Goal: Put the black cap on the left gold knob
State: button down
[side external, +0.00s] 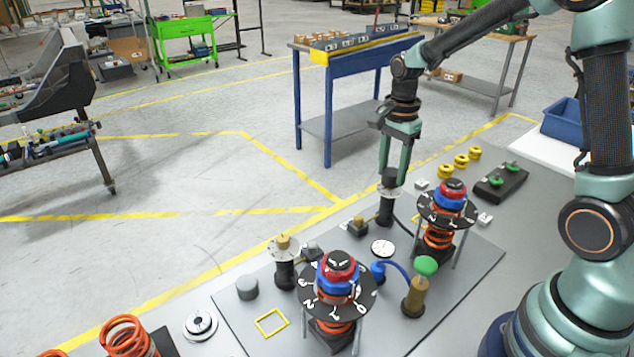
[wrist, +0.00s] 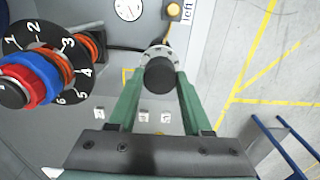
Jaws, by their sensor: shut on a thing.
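My gripper (side external: 386,168) is shut on the black cap (side external: 390,177), directly over the right-hand post with a silver flange (side external: 388,190). In the wrist view the cap (wrist: 160,75) is between the green fingertips, with the flange behind it. I cannot tell whether the cap touches the post. The left gold knob (side external: 283,243) is bare on top of the silver-flanged post at the left of the plate.
Two red-topped numbered dials on orange springs (side external: 338,283) (side external: 447,205) stand near the posts. A white gauge (side external: 383,248), a small gold-topped fitting (side external: 357,225) and a green-topped cylinder (side external: 420,285) lie between them. A grey cylinder (side external: 247,287) is at the plate's left.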

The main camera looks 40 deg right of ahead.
jog(key=shift+f, duration=0.1)
dwell(0.3)
jog(key=shift+f, duration=0.4)
jog(key=shift+f, duration=0.15)
dwell(0.6)
jog(key=shift+c, duration=1.3)
grip_release()
jog(key=shift+r, duration=3.55)
